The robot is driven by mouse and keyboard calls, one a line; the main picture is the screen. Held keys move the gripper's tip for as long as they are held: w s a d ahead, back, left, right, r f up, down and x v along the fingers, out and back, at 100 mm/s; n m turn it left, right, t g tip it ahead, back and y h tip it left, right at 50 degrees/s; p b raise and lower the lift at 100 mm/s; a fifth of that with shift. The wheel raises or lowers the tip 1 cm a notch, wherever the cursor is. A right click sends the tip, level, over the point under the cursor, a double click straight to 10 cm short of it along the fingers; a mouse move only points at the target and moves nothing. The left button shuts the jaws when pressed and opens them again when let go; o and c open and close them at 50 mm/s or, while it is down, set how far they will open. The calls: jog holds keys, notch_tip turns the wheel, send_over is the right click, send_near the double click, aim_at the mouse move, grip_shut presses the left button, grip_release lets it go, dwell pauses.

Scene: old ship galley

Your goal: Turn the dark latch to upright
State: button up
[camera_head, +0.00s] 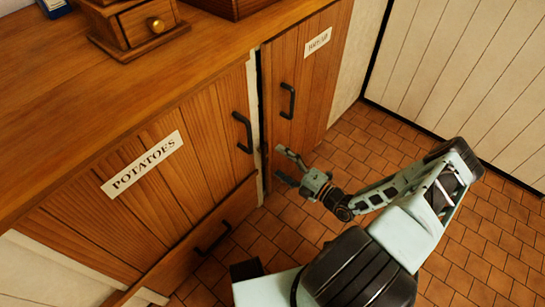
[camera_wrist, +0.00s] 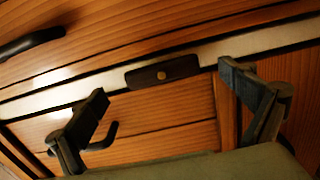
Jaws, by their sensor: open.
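The dark latch (camera_wrist: 145,77) is a small dark bar with a brass-coloured pivot at its middle. In the wrist view it lies lengthwise along a pale strip (camera_wrist: 60,92), its long side about parallel to the strip. I cannot make the latch out in the head view. My gripper (camera_head: 283,165) is open and empty, low in front of the cabinet near the gap between the two doors. In the wrist view the fingers of my gripper (camera_wrist: 163,88) stand on either side of the latch, apart from it.
The potatoes door (camera_head: 195,130) with a dark handle (camera_head: 242,132) is at left. A second labelled door (camera_head: 300,80) with its handle (camera_head: 288,101) is at right. A drawer handle (camera_head: 212,239) sits low. A small wooden box (camera_head: 138,27) stands on the counter. Tiled floor (camera_head: 370,145) is clear at right.

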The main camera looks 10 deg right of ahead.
jog(key=v, duration=0.8)
jog(key=shift+s+d, duration=0.25)
jog(key=shift+s, duration=0.05)
